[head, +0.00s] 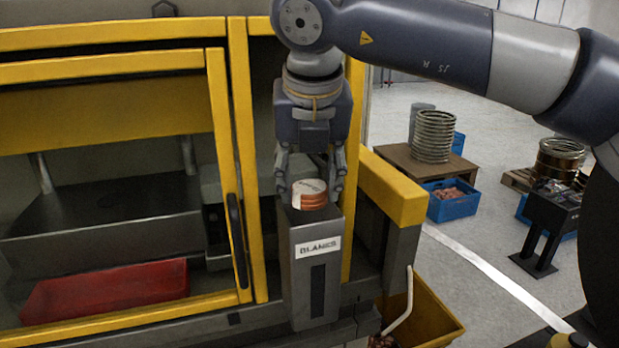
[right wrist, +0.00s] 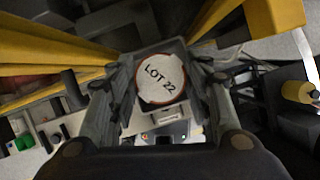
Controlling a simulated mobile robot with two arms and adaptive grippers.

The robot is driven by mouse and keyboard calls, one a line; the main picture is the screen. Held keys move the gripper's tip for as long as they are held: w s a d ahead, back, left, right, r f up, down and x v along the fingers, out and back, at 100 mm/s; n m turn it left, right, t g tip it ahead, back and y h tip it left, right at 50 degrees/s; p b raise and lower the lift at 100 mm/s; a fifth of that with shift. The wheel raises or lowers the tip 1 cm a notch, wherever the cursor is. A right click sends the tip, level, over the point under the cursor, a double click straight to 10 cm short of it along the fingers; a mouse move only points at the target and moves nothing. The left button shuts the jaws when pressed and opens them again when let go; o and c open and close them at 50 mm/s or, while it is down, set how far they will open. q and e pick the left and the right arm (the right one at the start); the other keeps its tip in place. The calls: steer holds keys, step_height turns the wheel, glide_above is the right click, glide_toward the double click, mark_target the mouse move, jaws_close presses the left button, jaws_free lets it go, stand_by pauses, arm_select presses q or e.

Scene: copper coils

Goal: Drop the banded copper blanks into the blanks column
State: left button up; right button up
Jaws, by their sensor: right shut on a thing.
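The banded copper blanks (head: 309,195) are a short round stack with copper sides and a pale top. In the right wrist view the top of the stack (right wrist: 160,80) reads "LOT 22". My right gripper (head: 309,187) points down with its fingers on both sides of the stack, shut on it. The blanks column (head: 305,262) is a grey upright box with a white label, directly below. The stack is at its open top; its lower edge is close to the rim, and I cannot tell how far it is inside. My left gripper is not in view.
A yellow rail (head: 390,185) and a yellow bin (head: 425,318) are to the right.

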steer(key=o, duration=1.3)
steer(key=shift+c, duration=0.2)
